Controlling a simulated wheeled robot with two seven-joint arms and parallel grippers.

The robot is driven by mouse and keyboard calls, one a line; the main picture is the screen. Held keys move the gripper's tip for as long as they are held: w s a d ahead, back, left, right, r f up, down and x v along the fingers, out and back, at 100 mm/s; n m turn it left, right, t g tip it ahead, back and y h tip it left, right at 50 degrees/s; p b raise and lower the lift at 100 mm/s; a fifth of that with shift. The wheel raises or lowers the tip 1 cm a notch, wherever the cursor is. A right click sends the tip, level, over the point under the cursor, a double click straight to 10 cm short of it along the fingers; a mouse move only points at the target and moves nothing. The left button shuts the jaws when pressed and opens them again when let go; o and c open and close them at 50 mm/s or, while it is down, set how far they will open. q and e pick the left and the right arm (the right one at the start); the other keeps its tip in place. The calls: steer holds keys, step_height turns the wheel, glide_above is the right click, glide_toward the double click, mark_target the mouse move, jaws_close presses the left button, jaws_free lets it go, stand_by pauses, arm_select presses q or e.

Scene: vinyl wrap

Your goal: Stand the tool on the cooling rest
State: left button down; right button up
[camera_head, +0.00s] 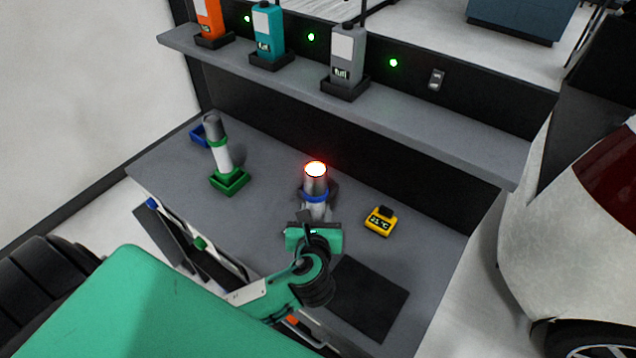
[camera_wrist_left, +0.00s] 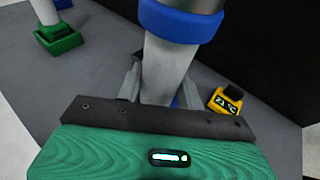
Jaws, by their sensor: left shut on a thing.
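A grey tool (camera_head: 313,208) with a blue collar (camera_head: 314,194) and a red-hot glowing top stands roughly upright over the bench. My left gripper (camera_head: 316,218) is shut on its grey body below the collar; the wrist view shows the fingers on both sides of the body (camera_wrist_left: 160,70). A bit of blue shows by the tool's lower end (camera_wrist_left: 176,101); I cannot tell what it belongs to. A blue rest (camera_head: 197,137) lies at the back left, partly hidden. A second tool (camera_head: 220,155) with a green collar stands in a green rest (camera_head: 230,181). My right gripper is not in view.
A yellow device (camera_head: 380,221) reading 21 °C sits right of the held tool. A dark mat (camera_head: 368,297) lies at the front right. A shelf (camera_head: 430,129) with orange, teal and grey units overhangs the back. The bench between the green rest and the held tool is clear.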

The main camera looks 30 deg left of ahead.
arm_select(q)
steer(key=r+p+x, duration=0.1)
steer(key=p+x, duration=0.3)
steer(key=x, duration=1.3)
steer(key=shift+w+r, duration=0.2)
steer(key=shift+r, duration=0.05)
steer(key=shift+a, duration=0.1)
steer(key=c, duration=1.3)
jaws_free()
steer(key=shift+f, duration=0.15)
steer(key=shift+c, duration=0.2)
steer(key=o, duration=0.4)
steer(key=shift+o, duration=0.2)
